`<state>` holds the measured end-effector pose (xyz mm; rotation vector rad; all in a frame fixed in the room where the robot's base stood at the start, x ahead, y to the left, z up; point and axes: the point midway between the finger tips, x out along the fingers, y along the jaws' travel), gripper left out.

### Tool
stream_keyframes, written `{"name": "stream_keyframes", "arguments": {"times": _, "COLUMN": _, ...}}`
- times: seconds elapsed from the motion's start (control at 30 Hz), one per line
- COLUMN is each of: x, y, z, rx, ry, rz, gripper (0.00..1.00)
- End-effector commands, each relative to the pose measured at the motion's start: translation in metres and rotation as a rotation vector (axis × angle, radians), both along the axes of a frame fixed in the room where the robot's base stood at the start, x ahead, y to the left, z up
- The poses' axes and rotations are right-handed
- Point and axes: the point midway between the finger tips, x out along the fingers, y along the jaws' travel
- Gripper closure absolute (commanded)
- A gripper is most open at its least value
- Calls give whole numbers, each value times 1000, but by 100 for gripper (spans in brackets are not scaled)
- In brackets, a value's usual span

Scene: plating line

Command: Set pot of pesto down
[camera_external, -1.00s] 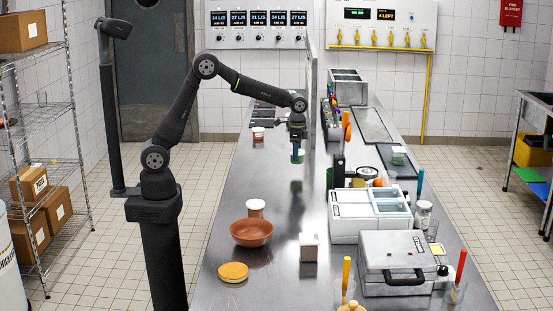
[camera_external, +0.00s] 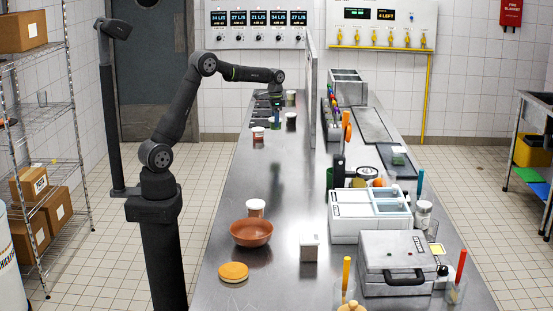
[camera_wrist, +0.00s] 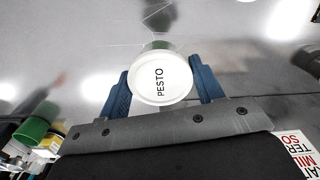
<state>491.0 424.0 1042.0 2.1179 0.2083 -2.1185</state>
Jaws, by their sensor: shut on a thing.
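The pot of pesto shows in the wrist view with its white lid (camera_wrist: 160,78) marked PESTO facing the camera. My gripper (camera_wrist: 160,73) is shut on it, with one blue finger on each side of the pot. In the external view my gripper (camera_external: 276,111) points down over the far part of the steel counter (camera_external: 225,195). The pot of pesto (camera_external: 276,124) shows small and green below it, upright. I cannot tell for sure whether its base is clear of the counter.
Near my gripper stand a red-and-white pot (camera_external: 258,134) to the left, a dark pot (camera_external: 291,120) to the right and another pot (camera_external: 290,96) behind. A brown bowl (camera_external: 251,235) and a yellow disc (camera_external: 233,272) lie nearer. An upright panel (camera_external: 312,95) stands right. The middle counter is clear.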

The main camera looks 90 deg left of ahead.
Motion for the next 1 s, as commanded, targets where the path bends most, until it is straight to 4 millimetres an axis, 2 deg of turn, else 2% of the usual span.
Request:
{"name": "stream_keyframes", "arguments": {"times": 0.03, "x": -4, "y": 13, "z": -8, "rx": -1, "ry": 1, "rz": 4, "gripper": 64}}
{"name": "stream_keyframes", "arguments": {"times": 0.2, "x": -14, "y": 49, "z": -31, "rx": 0, "ry": 1, "rz": 3, "gripper": 64}}
{"name": "stream_keyframes", "arguments": {"times": 0.4, "x": -20, "y": 73, "z": -45, "rx": 1, "ry": -1, "rz": 0, "gripper": 64}}
{"name": "stream_keyframes", "arguments": {"times": 0.57, "x": -21, "y": 76, "z": -53, "rx": 0, "ry": -1, "rz": -1, "gripper": 64}}
{"name": "stream_keyframes", "arguments": {"times": 0.8, "x": -21, "y": 75, "z": -86, "rx": 0, "ry": 0, "rz": -1, "gripper": 64}}
{"name": "stream_keyframes", "arguments": {"times": 1.0, "x": -21, "y": 76, "z": -87, "rx": 1, "ry": -2, "rz": -1, "gripper": 64}}
